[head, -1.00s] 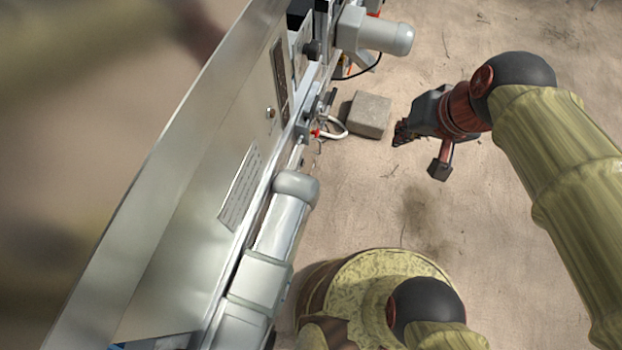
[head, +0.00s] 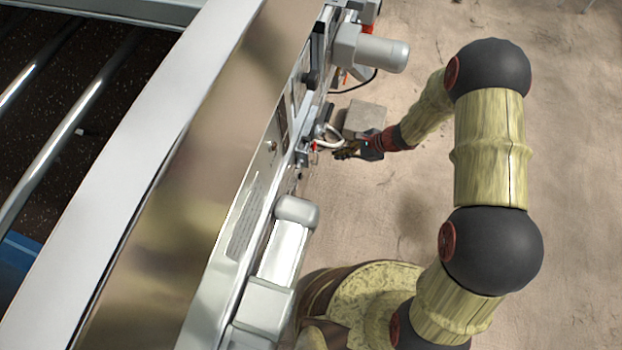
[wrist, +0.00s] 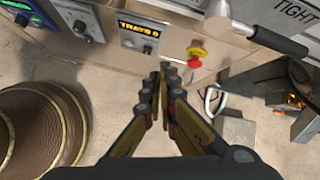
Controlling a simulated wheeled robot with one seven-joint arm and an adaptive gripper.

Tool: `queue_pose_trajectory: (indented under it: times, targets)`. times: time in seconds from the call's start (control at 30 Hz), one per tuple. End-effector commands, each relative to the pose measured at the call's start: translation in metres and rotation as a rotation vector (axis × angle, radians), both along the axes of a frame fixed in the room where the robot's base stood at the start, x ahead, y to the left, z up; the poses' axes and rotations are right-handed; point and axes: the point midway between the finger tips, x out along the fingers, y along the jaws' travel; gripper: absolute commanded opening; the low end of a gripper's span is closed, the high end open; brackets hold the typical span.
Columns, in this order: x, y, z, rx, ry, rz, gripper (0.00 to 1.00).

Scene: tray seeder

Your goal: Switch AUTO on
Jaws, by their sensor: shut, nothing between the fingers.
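No AUTO label can be read in either view. In the wrist view, a dark panel marked TRAYS (wrist: 140,38) with a small display sits on the machine's side, beyond and left of my fingertips. A grey panel with knobs (wrist: 79,22) is further left. My gripper (wrist: 169,76) is shut and empty, its fingertips together below the TRAYS panel and left of a red mushroom button on yellow (wrist: 195,55). Contact with the machine cannot be made out. In the head view, my gripper (head: 343,152) is beside the machine's side, and the panel faces are too edge-on to read.
A green-lit display (wrist: 18,12) is at the wrist view's top left. A black-handled lever (wrist: 275,38) juts out at the right. A grey motor (head: 370,50) and a lower motor (head: 280,250) stick out from the machine. A grey block (head: 366,117) stands on the floor.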

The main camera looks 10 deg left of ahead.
Motion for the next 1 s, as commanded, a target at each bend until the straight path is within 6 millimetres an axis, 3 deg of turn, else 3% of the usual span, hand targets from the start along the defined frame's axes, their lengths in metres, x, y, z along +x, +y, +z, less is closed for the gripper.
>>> queue_pose_trajectory:
  times: [0.03,0.1,0.23,0.57,1.0]
  targets:
    - [-0.008,0.001,-0.029,0.002,0.05,-0.049,0.0]
    - [-0.015,0.001,-0.059,0.002,0.102,-0.113,0.0]
    - [-0.028,0.0,-0.099,-0.003,0.167,-0.199,0.0]
    - [-0.036,0.009,-0.138,-0.009,0.203,-0.247,0.0]
    - [-0.032,0.061,-0.204,-0.008,0.203,-0.245,0.0]
